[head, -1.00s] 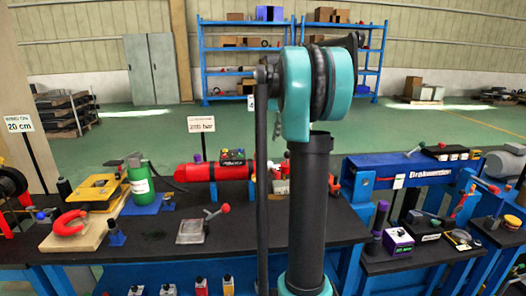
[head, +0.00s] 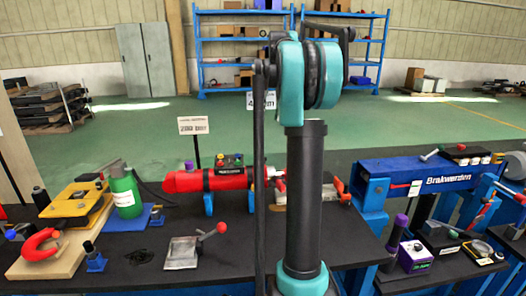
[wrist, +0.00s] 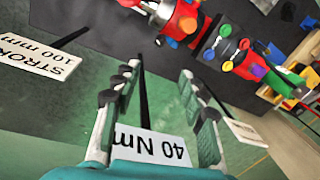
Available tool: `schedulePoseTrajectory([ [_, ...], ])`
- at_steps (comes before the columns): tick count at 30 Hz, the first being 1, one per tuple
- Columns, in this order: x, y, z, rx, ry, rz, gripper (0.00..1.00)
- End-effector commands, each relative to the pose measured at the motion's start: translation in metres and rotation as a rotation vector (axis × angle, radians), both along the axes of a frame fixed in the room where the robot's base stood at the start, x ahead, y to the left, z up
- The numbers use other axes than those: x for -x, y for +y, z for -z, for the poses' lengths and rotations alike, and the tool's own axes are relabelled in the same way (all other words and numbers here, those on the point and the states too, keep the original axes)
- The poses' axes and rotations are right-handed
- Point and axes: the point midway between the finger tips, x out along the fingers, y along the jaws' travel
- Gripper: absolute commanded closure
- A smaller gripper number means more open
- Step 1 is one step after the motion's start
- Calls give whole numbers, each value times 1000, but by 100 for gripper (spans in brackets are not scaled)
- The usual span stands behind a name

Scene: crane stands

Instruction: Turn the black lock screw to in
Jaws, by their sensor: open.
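I cannot make out the black lock screw for certain in either view. In the wrist view my gripper (wrist: 161,78) is open, its two fingers apart with nothing between the tips. A white sign reading 40 Nm (wrist: 158,148) shows behind the fingers, low in the picture. Beyond the fingertips, at the top, is a red device with a blue knob (wrist: 188,24), with grey metal parts beside it. In the head view a red cylinder (head: 205,180) lies on blue supports on the dark bench. My arm hides part of the bench, and my gripper does not show there.
A blue beam frame (head: 425,170) stands at right. In the wrist view a STROKE 100 mm sign (wrist: 40,62) hangs at left.

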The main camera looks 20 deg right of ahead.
Motion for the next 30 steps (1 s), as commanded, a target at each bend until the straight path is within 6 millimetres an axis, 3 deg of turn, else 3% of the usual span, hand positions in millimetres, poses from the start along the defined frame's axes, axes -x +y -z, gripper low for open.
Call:
schedulePoseTrajectory([
  [8,0,4,25,0,0,-1,58],
  [24,1,20,129,0,0,0,58],
  [30,1,24,158,0,0,-1,58],
])
